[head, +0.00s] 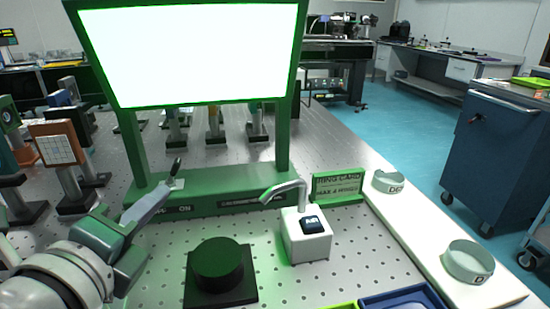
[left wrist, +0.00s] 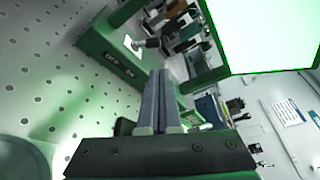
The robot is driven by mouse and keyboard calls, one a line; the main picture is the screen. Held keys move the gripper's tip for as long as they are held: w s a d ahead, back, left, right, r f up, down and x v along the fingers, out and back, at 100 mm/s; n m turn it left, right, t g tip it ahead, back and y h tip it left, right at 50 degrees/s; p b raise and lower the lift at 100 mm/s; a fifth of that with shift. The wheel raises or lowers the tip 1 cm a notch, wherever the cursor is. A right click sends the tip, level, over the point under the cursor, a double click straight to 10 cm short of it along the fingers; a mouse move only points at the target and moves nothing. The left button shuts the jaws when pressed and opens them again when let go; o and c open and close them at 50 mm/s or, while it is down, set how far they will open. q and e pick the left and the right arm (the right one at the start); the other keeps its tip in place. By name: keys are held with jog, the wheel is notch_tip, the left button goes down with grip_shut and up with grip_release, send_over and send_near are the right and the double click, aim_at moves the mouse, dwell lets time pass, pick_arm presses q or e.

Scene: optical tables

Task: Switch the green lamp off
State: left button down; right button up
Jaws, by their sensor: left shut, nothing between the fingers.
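The green lamp is a green frame (head: 287,140) around a bright white panel (head: 190,50), which is lit. The panel also shows in the left wrist view (left wrist: 262,35). Its base (head: 235,192) carries a toggle switch (head: 177,168) with a dark lever standing up from a light plate; "ON" is readable on the front below it. The switch also shows in the left wrist view (left wrist: 143,43), beyond my fingertips. My left gripper (head: 168,190) is shut and empty, its fingertips close to the switch's left; contact cannot be told. My right gripper is out of view.
A white block with a bent spout (head: 305,240) and a black round knob on a plate (head: 220,265) stand before the lamp. A green sign (head: 338,186), a white strip (head: 430,245) with two rings and a blue tray (head: 405,299) lie right. Optic mounts (head: 65,165) crowd the left.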

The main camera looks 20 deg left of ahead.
aim_at(188, 192)
pick_arm(q)
jog(key=shift+a, duration=0.1)
jog(key=x, duration=1)
jog(key=shift+b, duration=0.4)
jog(key=shift+f, duration=0.1)
jog(key=shift+s+n+b, duration=0.1)
jog(key=shift+n+b, duration=0.2)
jog(key=shift+b, duration=0.2)
